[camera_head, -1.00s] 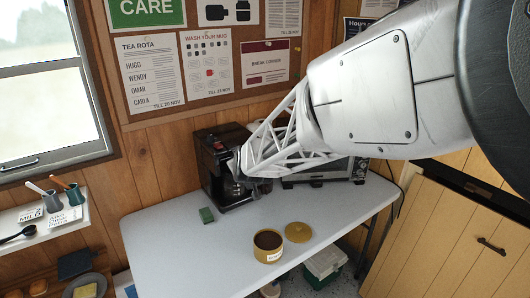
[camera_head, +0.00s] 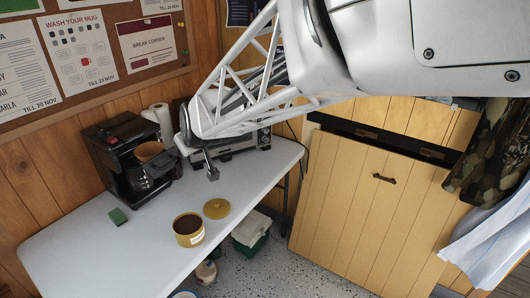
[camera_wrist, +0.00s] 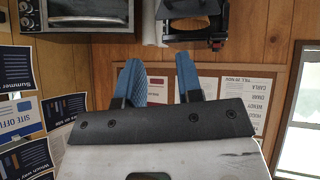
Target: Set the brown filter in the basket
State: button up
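The brown filter (camera_head: 149,151) sits at the front of the black coffee machine (camera_head: 118,152), above the glass carafe (camera_head: 142,181). It appears to be in the basket, whose walls I cannot make out clearly. The filter also shows in the wrist view (camera_wrist: 188,28), beside black machine parts (camera_wrist: 212,12). My gripper (camera_head: 210,173) is to the right of the machine, apart from the filter. In the wrist view its blue fingers (camera_wrist: 160,80) are spread with nothing between them.
An open tin of dark grounds (camera_head: 188,230) and its lid (camera_head: 217,208) stand on the white table (camera_head: 95,240). A green block (camera_head: 118,216) lies before the machine. A toaster oven (camera_head: 235,146) and paper roll (camera_head: 160,118) stand behind my gripper.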

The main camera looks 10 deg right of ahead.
jog(key=s+d+m+g+h, duration=0.2)
jog(key=s+d+m+g, duration=0.1)
jog(key=s+d, duration=0.9)
jog(key=s+d+m+g+h, duration=0.1)
jog(key=s+d+m+g, duration=0.2)
jog(key=s+d, duration=0.9)
jog(key=s+m, duration=0.1)
jog(key=s, duration=0.6)
jog(key=shift+s+h, duration=0.3)
jog(key=shift+h, duration=0.1)
jog(key=shift+d, duration=0.1)
